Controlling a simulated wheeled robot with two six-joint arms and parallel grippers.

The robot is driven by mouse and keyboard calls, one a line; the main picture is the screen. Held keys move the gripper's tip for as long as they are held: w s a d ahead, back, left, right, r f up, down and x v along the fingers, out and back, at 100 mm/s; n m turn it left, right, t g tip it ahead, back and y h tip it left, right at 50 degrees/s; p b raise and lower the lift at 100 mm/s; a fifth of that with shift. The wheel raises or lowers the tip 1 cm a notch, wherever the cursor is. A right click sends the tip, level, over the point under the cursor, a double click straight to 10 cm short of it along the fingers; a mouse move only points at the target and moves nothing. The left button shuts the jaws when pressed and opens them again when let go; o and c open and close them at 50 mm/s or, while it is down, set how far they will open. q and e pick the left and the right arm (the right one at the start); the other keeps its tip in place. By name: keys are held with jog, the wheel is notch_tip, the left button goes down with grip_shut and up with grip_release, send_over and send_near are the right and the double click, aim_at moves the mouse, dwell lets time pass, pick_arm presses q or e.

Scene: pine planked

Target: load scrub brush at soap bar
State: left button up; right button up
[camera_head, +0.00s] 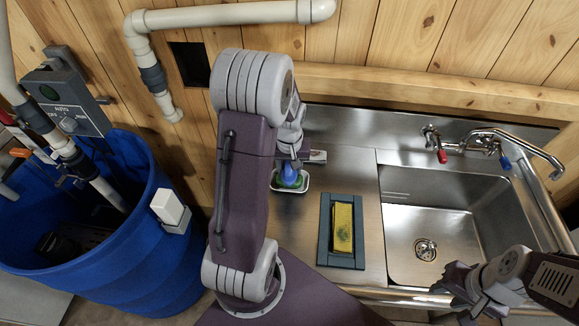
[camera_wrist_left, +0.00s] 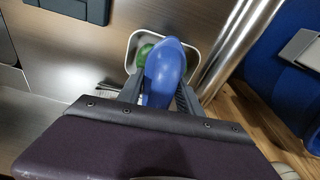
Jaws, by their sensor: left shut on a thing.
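The scrub brush (camera_wrist_left: 163,75) is blue, and in the left wrist view it stands between the fingers of my left gripper (camera_wrist_left: 160,98), which is shut on it. A green soap bar (camera_wrist_left: 144,54) lies in a white dish (camera_wrist_left: 196,50) just beyond the brush. The brush overlaps the soap in this view. In the head view the brush (camera_head: 290,172) is over the dish (camera_head: 305,183), with my left gripper (camera_head: 291,155) above it; whether brush and soap touch is hidden. My right gripper (camera_head: 462,287) is at the lower right, away from these; its jaw opening is unclear.
A yellow block (camera_head: 343,228) lies in a dark tray (camera_head: 325,235) on the steel counter. A sink (camera_head: 410,235) with a tap (camera_head: 515,140) is to the right. A blue barrel (camera_head: 140,260) stands at the left.

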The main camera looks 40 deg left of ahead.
pick_arm(q)
jog(key=shift+f+b, duration=0.4)
jog(key=shift+f, duration=0.1)
pick_arm(e)
jog(key=shift+f, duration=0.35)
jog(key=shift+r, duration=0.2)
dwell(0.9)
